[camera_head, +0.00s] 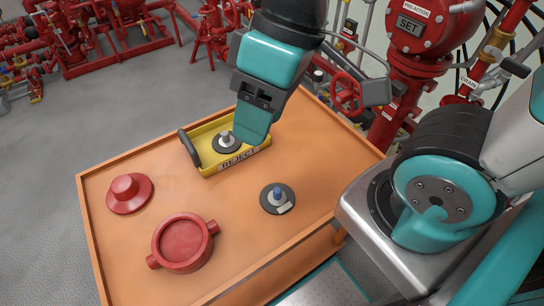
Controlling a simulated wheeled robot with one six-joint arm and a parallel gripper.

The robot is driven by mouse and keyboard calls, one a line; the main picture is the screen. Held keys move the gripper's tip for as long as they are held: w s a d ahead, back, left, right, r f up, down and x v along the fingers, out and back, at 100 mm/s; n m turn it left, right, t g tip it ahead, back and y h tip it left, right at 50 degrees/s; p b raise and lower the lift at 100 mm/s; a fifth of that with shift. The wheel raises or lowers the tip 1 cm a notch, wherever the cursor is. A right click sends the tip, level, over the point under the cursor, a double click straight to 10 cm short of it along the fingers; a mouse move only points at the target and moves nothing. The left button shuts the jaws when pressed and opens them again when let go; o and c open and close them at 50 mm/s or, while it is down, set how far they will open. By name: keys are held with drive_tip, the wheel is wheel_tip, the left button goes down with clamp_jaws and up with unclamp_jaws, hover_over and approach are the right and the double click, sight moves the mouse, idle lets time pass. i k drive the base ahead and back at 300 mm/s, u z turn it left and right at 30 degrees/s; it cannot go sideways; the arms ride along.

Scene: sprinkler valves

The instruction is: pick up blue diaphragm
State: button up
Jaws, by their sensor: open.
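The blue diaphragm (270,205), a black disc with a blue knob at its centre and a small pale tag on its edge, lies flat on the orange bench, right of centre. My gripper (251,136), teal and dark grey, points down above the right part of the yellow reject tray, up and left of the blue diaphragm in the picture. It is open and holds nothing that I can see. The fingers overlap from this side, so the gap between them is hidden. The diaphragm is fully in view and clear of my gripper.
The yellow reject tray (205,171) holds another black disc (221,149) with a pale grey knob. A red cap (130,193) and a red valve body (184,243) stand on the left of the orange bench (110,240). Red pipework stands behind. The bench around the blue diaphragm is clear.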

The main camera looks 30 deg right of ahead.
sight(278, 198)
drive_tip(key=z, duration=1.85)
drive_tip(key=k, duration=0.7)
drive_tip(key=u, duration=1.25)
